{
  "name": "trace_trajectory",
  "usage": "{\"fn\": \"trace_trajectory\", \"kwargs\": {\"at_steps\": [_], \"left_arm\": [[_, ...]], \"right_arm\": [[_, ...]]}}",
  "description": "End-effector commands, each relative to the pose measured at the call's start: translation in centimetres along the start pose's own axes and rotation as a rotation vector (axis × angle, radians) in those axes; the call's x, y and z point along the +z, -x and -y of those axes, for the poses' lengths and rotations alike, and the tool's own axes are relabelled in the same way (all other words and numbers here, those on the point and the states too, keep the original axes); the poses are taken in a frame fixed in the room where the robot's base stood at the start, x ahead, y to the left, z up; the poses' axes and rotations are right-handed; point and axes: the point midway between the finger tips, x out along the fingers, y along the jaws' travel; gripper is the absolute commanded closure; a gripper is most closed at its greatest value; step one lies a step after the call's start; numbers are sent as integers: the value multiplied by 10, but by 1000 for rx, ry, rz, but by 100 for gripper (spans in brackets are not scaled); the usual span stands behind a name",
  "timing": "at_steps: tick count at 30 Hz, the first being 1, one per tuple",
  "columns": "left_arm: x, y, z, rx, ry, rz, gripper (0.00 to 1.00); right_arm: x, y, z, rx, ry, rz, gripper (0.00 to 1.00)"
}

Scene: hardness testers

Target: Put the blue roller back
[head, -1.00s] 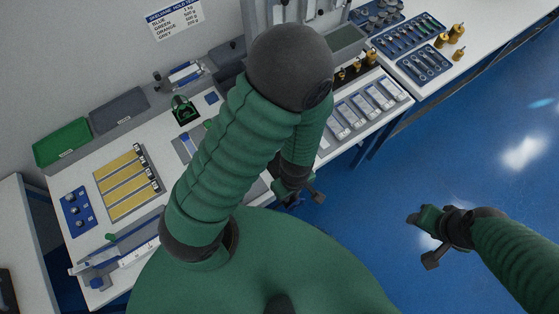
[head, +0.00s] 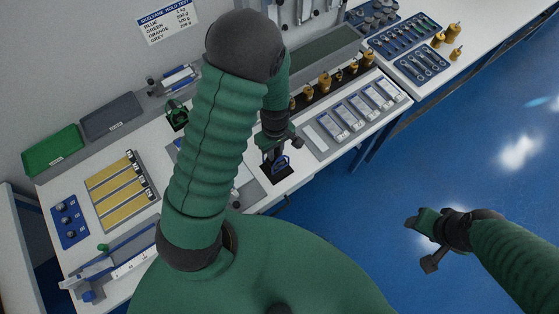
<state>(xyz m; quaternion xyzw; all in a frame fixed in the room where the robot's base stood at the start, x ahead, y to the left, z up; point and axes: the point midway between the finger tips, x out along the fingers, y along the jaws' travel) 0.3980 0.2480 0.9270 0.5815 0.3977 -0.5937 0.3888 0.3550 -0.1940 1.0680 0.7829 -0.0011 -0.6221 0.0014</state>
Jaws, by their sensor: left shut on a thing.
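My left gripper (head: 277,146) is over the bench, in front of the row of brass weights. My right gripper (head: 421,241) is open and empty above the blue floor, away from the bench.
A row of brass weights (head: 325,82) stands behind a tray of pale blocks (head: 335,122), close right of my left gripper. A green device (head: 177,115), a yellow-striped plate (head: 121,189) and green (head: 52,150) and grey (head: 112,115) bins lie to the left.

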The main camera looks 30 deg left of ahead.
Motion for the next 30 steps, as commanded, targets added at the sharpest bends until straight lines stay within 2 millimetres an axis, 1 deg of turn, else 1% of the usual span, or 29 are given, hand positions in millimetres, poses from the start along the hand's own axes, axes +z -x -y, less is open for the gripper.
{"fn": "trace_trajectory", "kwargs": {"at_steps": [6,9,13,14,18,19,27,30], "left_arm": [[0,-28,-1,-3,-1,2,100],[0,-34,-2,0,-1,1,100],[0,-34,-2,1,-2,1,100],[0,-35,-1,0,-2,1,79],[0,-35,-1,0,-1,1,61],[0,-35,-1,0,-1,1,58],[0,-34,-2,0,-1,1,58],[0,-27,-2,2,-2,-1,58]], "right_arm": [[-1,5,0,0,0,0,49],[-1,5,0,0,0,0,49],[-1,5,0,0,0,0,49],[-1,4,0,0,0,0,49],[-1,4,0,0,0,0,49],[-1,4,0,0,0,0,49],[-1,4,0,0,0,0,49],[-1,4,0,0,0,0,49]]}}
